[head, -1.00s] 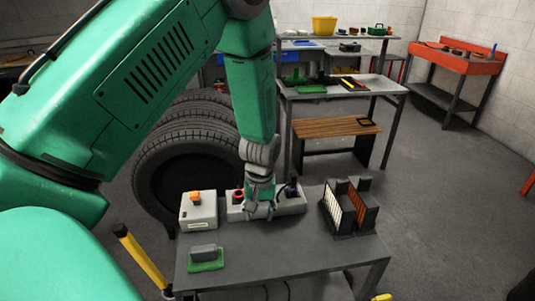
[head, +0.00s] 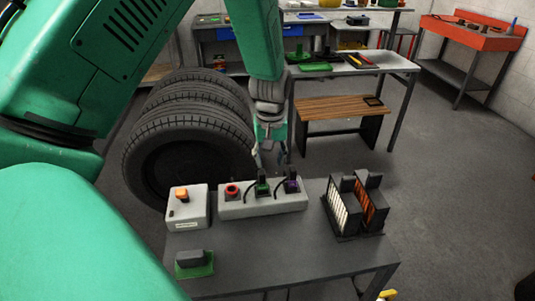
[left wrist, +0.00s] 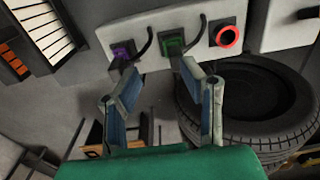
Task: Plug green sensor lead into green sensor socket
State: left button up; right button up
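A light-grey socket box (head: 240,207) stands on the dark workbench. The green sensor lead's plug (head: 262,186) stands upright in the box's middle position, with a black cable curving from it. The socket under it is hidden by the plug. It also shows in the left wrist view (left wrist: 174,45). A purple plug (head: 292,184) with its own cable is to its right. A red-ringed socket (head: 232,190) to its left looks empty. My left gripper (head: 270,158) is above and behind the box, apart from the plug. In the left wrist view its fingers (left wrist: 160,95) are spread and empty.
A grey box with an orange switch (head: 182,194) stands left of the socket box. A green-based block (head: 194,263) lies at front left. A rack of black modules (head: 356,205) stands at right. The bench front (head: 270,258) is clear. Tyres (head: 185,150) stand behind.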

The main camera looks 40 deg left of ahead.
aim_at(262, 172)
pick_arm(q)
jog(key=f+b, duration=0.1)
jog(key=a+f, duration=0.1)
jog(key=f, duration=0.1)
jog(key=shift+a+b, duration=0.2)
jog(key=shift+b, duration=0.2)
jog(key=a+f+b, duration=0.1)
jog(key=a+f, duration=0.1)
jog(key=a+f+b, duration=0.1)
jog(key=a+f, duration=0.1)
jog(key=f, duration=0.1)
jog(key=shift+s, duration=0.15)
jog(key=d, duration=0.4)
jog(key=shift+d, duration=0.15)
jog(key=shift+a, duration=0.3)
jog(key=shift+c, duration=0.4)
jog(key=shift+a+f, duration=0.3)
jog(key=shift+a, duration=0.65)
grip_shut()
jog(key=shift+a, duration=0.25)
jog(key=shift+d+r, duration=0.15)
jog(key=shift+d, duration=0.5)
jog(key=shift+a+r+p, duration=0.2)
jog(key=shift+a+p, duration=0.1)
jog(key=shift+a, duration=0.05)
jog(key=shift+d+r+p, duration=0.3)
jog(key=shift+r, duration=0.05)
pick_arm(e)
jog(key=a+f, duration=0.2)
jog(key=shift+f, duration=0.4)
